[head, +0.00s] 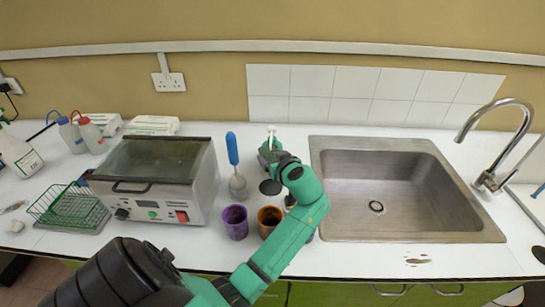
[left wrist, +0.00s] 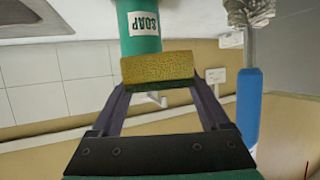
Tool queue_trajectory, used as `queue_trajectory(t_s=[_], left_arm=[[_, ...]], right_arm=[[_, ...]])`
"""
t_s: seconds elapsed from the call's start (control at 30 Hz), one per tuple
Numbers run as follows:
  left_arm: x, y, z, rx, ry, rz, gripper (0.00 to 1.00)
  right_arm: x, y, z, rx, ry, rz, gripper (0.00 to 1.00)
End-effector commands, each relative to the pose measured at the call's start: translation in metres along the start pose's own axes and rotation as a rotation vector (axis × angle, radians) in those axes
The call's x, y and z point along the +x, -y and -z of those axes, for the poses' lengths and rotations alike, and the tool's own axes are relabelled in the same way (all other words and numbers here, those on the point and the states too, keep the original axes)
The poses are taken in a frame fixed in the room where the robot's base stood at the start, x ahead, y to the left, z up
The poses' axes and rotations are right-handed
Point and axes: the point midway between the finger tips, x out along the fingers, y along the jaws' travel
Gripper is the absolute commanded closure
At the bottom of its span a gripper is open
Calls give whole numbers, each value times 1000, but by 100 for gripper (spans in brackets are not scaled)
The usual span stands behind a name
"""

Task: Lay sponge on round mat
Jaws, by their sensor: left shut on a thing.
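In the left wrist view, which appears upside down, a yellow sponge (left wrist: 158,67) with a green layer sits between the fingers of my left gripper (left wrist: 158,88). The gripper is shut on it. A green soap bottle (left wrist: 139,22) with its label shows just behind the sponge; I cannot tell if they touch. In the head view my left gripper (head: 272,160) is over the counter at the bottle's white pump (head: 271,130), and the sponge is hidden. A dark round disc (head: 270,187) beside my wrist may be the round mat; I cannot tell for sure. My right gripper is not in view.
A blue-handled brush (head: 232,150) stands left of my gripper. A purple cup (head: 235,222) and an orange-brown cup (head: 269,220) are in front. A metal sink (head: 340,225) lies right, a grey bath device (head: 206,185) left. Little counter is free between them.

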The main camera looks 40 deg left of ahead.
Motion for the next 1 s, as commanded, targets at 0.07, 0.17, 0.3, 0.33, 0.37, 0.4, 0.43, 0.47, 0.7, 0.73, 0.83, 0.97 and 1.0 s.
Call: queue_trajectory(t_s=[0.07,0.17,0.3,0.33,0.37,0.4,0.43,0.47,0.7,0.73,0.83,0.97,1.0], left_arm=[[2,0,-3,-1,0,0,99],[1,0,-2,-1,0,0,2],[1,0,-2,0,0,-1,0],[1,0,-2,0,0,-1,0],[1,0,-2,0,0,-1,0],[1,0,-2,0,0,-1,0],[0,0,0,0,-1,-1,0],[-1,0,2,0,-1,-1,0],[-47,-1,9,-1,4,-4,0],[-56,-1,8,-1,4,-4,0],[-84,-1,8,-2,4,-4,0],[-111,-1,7,-1,1,-3,0],[-116,0,7,-1,2,-1,0]], right_arm=[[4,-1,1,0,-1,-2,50],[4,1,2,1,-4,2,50],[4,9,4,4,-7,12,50],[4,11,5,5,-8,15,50],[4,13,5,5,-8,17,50],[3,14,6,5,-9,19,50],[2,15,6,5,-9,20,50],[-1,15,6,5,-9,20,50],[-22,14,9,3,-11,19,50],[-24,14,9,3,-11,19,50],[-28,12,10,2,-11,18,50],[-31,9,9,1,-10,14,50],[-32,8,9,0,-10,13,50]])
